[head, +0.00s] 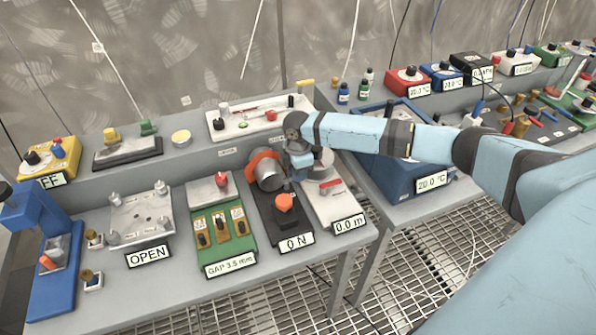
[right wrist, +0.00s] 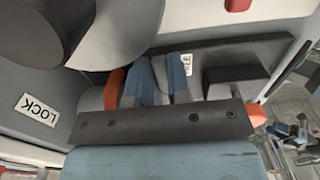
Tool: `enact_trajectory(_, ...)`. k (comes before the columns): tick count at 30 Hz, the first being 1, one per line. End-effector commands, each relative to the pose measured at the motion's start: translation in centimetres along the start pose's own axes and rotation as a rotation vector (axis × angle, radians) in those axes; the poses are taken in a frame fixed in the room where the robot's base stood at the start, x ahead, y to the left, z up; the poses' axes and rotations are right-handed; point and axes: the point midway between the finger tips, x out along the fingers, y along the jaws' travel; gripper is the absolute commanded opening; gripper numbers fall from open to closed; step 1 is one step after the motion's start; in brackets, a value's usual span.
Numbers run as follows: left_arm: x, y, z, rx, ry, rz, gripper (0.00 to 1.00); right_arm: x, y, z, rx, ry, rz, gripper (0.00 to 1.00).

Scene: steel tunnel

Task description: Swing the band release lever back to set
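The band device is a metal drum (head: 268,174) with an orange band (head: 261,154) on a black base (head: 262,222) labelled "0 N". An orange knob (head: 285,203) stands in front of the drum. My right gripper (head: 302,168) is close against the drum's right side. In the right wrist view its two blue fingers (right wrist: 162,78) point between a LOCK label (right wrist: 37,109) and a partly covered FREE label (right wrist: 187,64). The fingers are near each other; I cannot tell whether they hold anything. I cannot make out the release lever clearly. My left gripper is out of view.
A white "0.0 m" slide unit (head: 328,200) stands right of the drum, a green gap gauge (head: 222,236) left of it. A blue "20.0 °C" box (head: 384,178) stands behind my forearm.

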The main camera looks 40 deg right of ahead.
Motion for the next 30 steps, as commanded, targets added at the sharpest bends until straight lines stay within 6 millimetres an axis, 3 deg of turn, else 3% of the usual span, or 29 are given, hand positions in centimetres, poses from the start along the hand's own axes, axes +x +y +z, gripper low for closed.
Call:
enact_trajectory(1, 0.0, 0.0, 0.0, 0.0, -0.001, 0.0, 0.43, -0.1, 0.0, -0.1, -0.002, 0.002, 0.001, 0.28)
enact_trajectory(3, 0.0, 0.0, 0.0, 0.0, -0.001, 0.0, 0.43, -0.1, 0.0, -0.1, -0.001, 0.001, 0.001, 0.43)
enact_trajectory(14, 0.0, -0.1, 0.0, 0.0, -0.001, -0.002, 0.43, -0.5, 0.0, 0.0, 0.001, 0.001, 0.001, 0.43)
enact_trajectory(17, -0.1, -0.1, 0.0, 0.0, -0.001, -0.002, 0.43, -1.8, 0.1, 0.0, 0.001, 0.001, 0.002, 0.43)
enact_trajectory(30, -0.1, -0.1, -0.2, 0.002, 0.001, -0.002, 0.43, -11.2, 0.0, -0.1, 0.0, 0.001, 0.003, 0.43)
